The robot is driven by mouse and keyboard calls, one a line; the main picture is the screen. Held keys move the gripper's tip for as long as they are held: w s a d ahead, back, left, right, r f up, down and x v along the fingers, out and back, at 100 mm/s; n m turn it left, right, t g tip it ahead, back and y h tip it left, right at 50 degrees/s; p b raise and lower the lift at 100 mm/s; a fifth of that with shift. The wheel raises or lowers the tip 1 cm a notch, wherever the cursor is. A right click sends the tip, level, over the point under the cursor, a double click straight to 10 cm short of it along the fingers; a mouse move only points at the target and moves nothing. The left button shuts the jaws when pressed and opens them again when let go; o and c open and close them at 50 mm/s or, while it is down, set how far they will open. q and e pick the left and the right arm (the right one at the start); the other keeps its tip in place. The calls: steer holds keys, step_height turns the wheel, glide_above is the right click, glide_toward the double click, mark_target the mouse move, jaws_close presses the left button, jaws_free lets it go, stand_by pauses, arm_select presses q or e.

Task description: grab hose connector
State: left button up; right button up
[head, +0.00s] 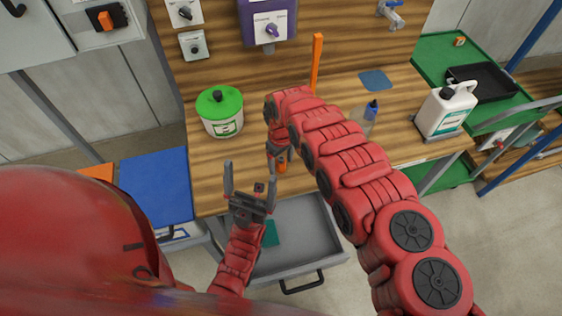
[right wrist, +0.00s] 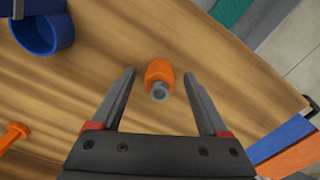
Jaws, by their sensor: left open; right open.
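The hose connector (right wrist: 160,76) is a small orange piece with a grey end, on the wooden bench top. In the right wrist view it sits between the tips of my open right gripper (right wrist: 159,82), with a gap to each finger. In the head view a bit of orange, likely the connector (head: 282,165), shows near the bench's front edge below my right wrist; the right fingers are hard to make out there. My left gripper (head: 250,180) is open and empty, at the front edge of the bench near the open drawer.
A green-lidded tub (head: 221,125) stands left on the bench (head: 350,100). An upright orange bar (head: 316,62), a blue-capped bottle (head: 371,110) and a white jug (head: 446,110) are towards the right. A grey drawer (head: 305,235) is open below. A blue cup (right wrist: 40,32) shows in the wrist view.

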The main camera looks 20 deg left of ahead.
jaws_close()
stand_by(0.3)
steer(key=shift+r, duration=0.2)
